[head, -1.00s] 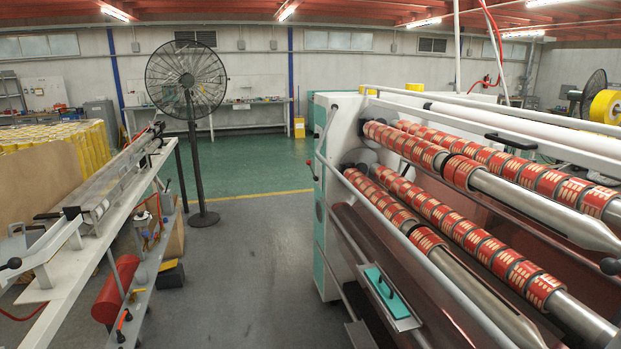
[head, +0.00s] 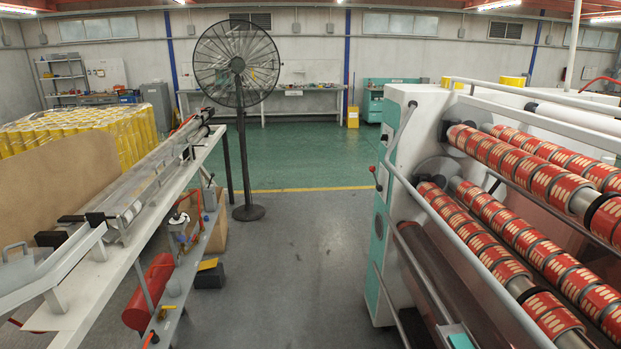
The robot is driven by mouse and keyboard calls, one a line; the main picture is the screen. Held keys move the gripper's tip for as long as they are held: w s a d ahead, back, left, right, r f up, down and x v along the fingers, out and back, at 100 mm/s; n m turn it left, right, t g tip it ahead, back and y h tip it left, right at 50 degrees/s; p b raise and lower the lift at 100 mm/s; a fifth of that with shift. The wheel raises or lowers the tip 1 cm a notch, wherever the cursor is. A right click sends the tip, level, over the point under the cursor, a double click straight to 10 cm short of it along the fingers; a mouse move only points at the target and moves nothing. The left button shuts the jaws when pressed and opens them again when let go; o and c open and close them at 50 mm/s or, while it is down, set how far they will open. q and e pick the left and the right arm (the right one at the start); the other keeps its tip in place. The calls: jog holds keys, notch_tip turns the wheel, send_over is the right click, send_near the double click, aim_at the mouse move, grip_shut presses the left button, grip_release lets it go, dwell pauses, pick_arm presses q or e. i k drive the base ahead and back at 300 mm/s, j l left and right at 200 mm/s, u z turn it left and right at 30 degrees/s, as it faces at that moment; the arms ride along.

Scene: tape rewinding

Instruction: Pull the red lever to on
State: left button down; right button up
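A small lever with a red knob (head: 373,169) sticks out from the left end of the white and teal rewinding machine (head: 379,250). It is small in the picture, and I cannot tell its on or off position. An orange-red handle (head: 149,339) also shows low at the left, below the white bench and beside a red cylinder (head: 150,291). I cannot tell which of these is the named lever. Neither of my grippers is in view.
A long white bench (head: 110,277) runs along the left. A black standing fan (head: 240,140) is behind it, and wrapped yellow rolls (head: 90,135) are at far left. Clear grey floor (head: 290,270) lies between bench and machine. Rolls of red tape (head: 505,235) fill the right.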

aim_at(371, 168)
jog(key=i, duration=0.55)
jog(key=i+j+z, duration=0.15)
jog(key=i, duration=0.35)
jog(key=i+j, duration=0.1)
jog(key=i, duration=0.45)
jog(key=i+z, duration=0.3)
jog(key=z, duration=0.15)
jog(key=i+j+z, duration=0.2)
jog(key=z, duration=0.25)
jog(key=i+j+z, duration=0.4)
jog(key=k+l, duration=0.1)
